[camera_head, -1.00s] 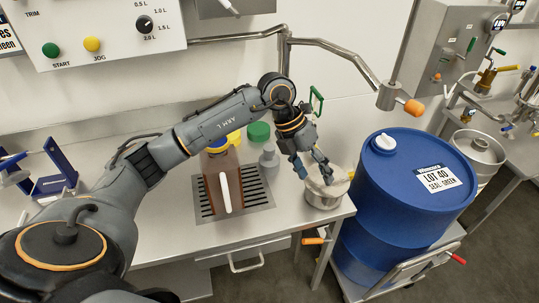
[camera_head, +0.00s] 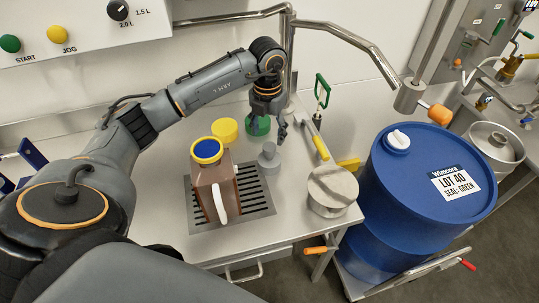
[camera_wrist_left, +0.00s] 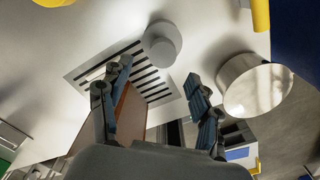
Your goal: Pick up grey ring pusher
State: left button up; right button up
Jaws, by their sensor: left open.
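The grey ring pusher (camera_head: 268,158) is a small stepped grey cylinder standing upright at the right edge of the slotted drain grate. It also shows in the left wrist view (camera_wrist_left: 162,44), beyond and roughly between the fingertips. My left gripper (camera_head: 273,132) points down behind the pusher, with one dark finger clearly showing. In the left wrist view my left gripper (camera_wrist_left: 160,72) is open, with nothing between its fingers. The pusher stands clear of the fingers. My right gripper is in neither current view.
A brown jug (camera_head: 215,190) with a blue and yellow top stands on the grate (camera_head: 258,207), left of the pusher. A round steel-topped pot (camera_head: 333,188) stands to the right. Yellow (camera_head: 224,129) and green (camera_head: 259,127) caps lie behind. A blue drum (camera_head: 415,195) stands beyond the table edge.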

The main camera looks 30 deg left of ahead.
aim_at(269, 146)
pick_arm(q)
jog(key=shift+f, duration=0.7)
jog(key=shift+w+f, duration=0.1)
jog(key=shift+f, duration=0.25)
notch_tip(269, 146, down, 2)
jog(key=shift+d+f+p, duration=0.15)
jog(key=shift+f+p, duration=0.05)
jog(key=shift+p, duration=0.25)
notch_tip(269, 146, down, 2)
jog(key=shift+w+f, duration=0.15)
jog(key=shift+f, duration=0.35)
jog(key=shift+c, duration=0.4)
jog(key=c, duration=1.1)
grip_shut()
pick_arm(e)
jog(key=shift+w+a+r, duration=0.15)
jog(key=shift+w+r, duration=0.45)
jog(key=shift+w, duration=0.1)
